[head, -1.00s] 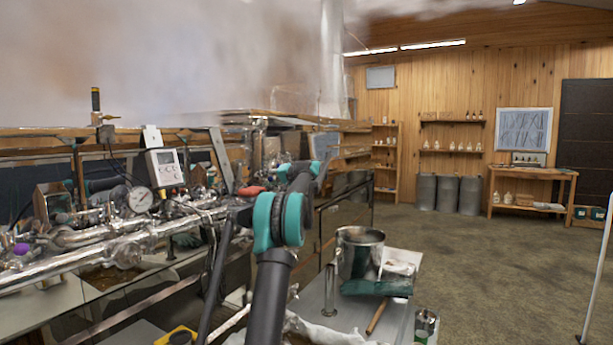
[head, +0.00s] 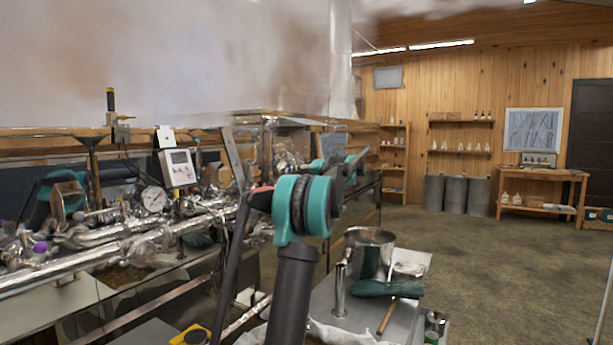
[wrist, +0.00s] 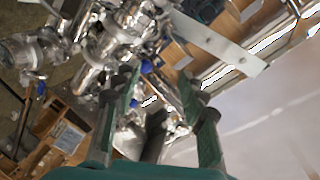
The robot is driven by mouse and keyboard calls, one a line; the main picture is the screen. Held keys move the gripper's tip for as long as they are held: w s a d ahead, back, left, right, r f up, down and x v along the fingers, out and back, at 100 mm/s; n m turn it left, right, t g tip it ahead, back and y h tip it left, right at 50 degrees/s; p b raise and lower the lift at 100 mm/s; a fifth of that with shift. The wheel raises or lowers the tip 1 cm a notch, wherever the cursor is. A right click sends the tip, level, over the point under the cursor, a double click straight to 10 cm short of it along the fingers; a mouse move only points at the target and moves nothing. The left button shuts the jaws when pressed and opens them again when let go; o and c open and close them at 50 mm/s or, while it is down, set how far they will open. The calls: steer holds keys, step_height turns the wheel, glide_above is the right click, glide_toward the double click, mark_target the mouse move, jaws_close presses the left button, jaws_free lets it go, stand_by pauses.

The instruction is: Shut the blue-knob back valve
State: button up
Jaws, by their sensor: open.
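In the wrist view, a small blue knob (wrist: 147,67) sits among shiny metal pipe fittings, between and just beyond my fingers. A second blue spot (wrist: 133,103) lies lower between the fingers, and another blue handle (wrist: 41,88) is at the far left. I cannot tell for certain which belongs to the back valve. My gripper (wrist: 157,82) is open, its two green-padded fingers apart with no object clearly held between them. In the head view, my arm reaches toward the evaporator's back; I cannot make out the blue knob there.
Silver pipes (head: 75,262), a dial gauge (head: 154,199) and a grey display box (head: 178,168) crowd the left. A purple knob (head: 40,247) is at far left. A steel pot (head: 370,252) stands on a side table (head: 325,302). A flat metal bar (wrist: 222,47) crosses near my fingers. The right floor is clear.

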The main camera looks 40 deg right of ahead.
steer(key=v, duration=0.5)
steer(key=shift+s+d, duration=0.1)
steer(key=shift+s, duration=0.2)
